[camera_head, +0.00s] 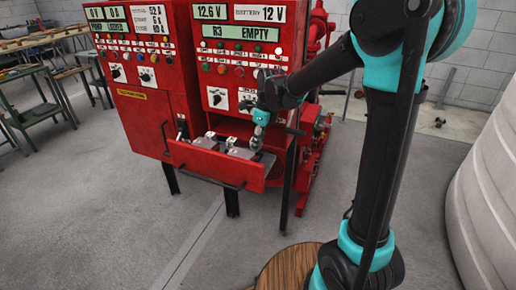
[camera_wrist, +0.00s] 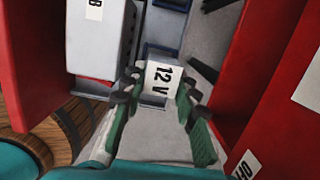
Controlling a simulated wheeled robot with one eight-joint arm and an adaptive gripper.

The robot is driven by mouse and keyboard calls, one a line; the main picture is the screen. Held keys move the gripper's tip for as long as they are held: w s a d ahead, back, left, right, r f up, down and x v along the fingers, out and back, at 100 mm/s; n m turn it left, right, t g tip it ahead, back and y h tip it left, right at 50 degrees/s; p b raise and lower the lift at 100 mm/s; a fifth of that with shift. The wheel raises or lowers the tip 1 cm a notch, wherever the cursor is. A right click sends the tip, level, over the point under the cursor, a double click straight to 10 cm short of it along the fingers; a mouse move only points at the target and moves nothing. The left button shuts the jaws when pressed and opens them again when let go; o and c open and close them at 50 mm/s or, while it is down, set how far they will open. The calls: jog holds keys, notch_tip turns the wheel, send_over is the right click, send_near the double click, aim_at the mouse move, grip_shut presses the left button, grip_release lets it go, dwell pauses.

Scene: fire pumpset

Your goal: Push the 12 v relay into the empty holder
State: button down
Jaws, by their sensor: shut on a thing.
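The 12 V relay (camera_wrist: 161,78), a pale block labelled "12 V", sits between the fingertips of my gripper (camera_wrist: 160,92) in the wrist view. The fingers are shut on its sides. A dark blue rectangular frame (camera_wrist: 160,51), which looks like a holder, lies just beyond the relay; whether the relay touches it I cannot tell. In the head view my gripper (camera_head: 256,142) reaches down into the open red drawer (camera_head: 215,164) at its right end. The relay is too small to make out there.
A white box marked "B" (camera_wrist: 98,36) stands left of the relay in the wrist view. Red drawer walls flank both sides. In the head view the red cabinet (camera_head: 245,60) rises behind the drawer; its display (camera_head: 240,32) reads "R3 EMPTY". A round wooden top (camera_head: 290,265) stands in front.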

jog(key=shift+f, duration=0.75)
jog(key=shift+s+f, duration=0.15)
jog(key=shift+f, duration=0.35)
jog(key=c, duration=1.4)
grip_release()
jog(key=shift+c, duration=0.2)
jog(key=shift+r, duration=0.1)
